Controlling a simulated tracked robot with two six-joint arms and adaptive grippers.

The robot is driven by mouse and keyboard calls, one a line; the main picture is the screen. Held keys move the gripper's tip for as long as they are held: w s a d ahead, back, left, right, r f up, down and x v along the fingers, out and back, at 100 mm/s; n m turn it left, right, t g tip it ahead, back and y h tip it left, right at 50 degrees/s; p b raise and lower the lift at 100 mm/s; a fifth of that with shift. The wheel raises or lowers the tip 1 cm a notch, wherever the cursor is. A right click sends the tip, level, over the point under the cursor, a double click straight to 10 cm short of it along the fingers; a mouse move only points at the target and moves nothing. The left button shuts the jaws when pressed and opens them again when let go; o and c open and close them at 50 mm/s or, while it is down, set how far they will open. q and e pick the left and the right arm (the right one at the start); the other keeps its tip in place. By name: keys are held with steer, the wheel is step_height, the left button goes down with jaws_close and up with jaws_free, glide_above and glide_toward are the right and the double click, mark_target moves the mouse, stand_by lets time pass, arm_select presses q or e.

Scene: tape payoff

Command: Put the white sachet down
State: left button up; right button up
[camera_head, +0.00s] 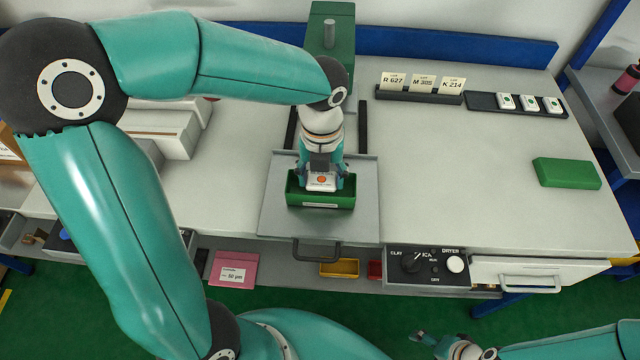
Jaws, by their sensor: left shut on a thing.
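The white sachet (321,187), with an orange dot on its face, is between the fingers of my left gripper (321,178). My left gripper is shut on it and points down at a small green box (298,201). The sachet shows at or just above the box's opening; I cannot tell whether it touches the box. The gripper hides most of the box's inside. The box stands on a grey sliding plate (365,210) at the front of the bench. My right gripper (428,341) is low at the bottom right, away from the bench; its fingers are too small to read.
Label cards (423,83) stand in a dark holder at the back. To their right, a dark tray (482,101) holds white sachets with green dots (529,103). A green block (566,173) lies at the right. The bench between is clear. A control panel (430,267) is at the front.

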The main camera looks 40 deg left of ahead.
mark_target(321, 181)
arm_select(q)
steer(key=shift+f, duration=1.9)
steer(key=shift+s, duration=0.1)
steer(key=o, duration=1.2)
steer(key=shift+f, duration=0.1)
step_height(321, 181, up, 12)
steer(key=shift+r+p, duration=0.15)
steer(key=shift+p, duration=0.2)
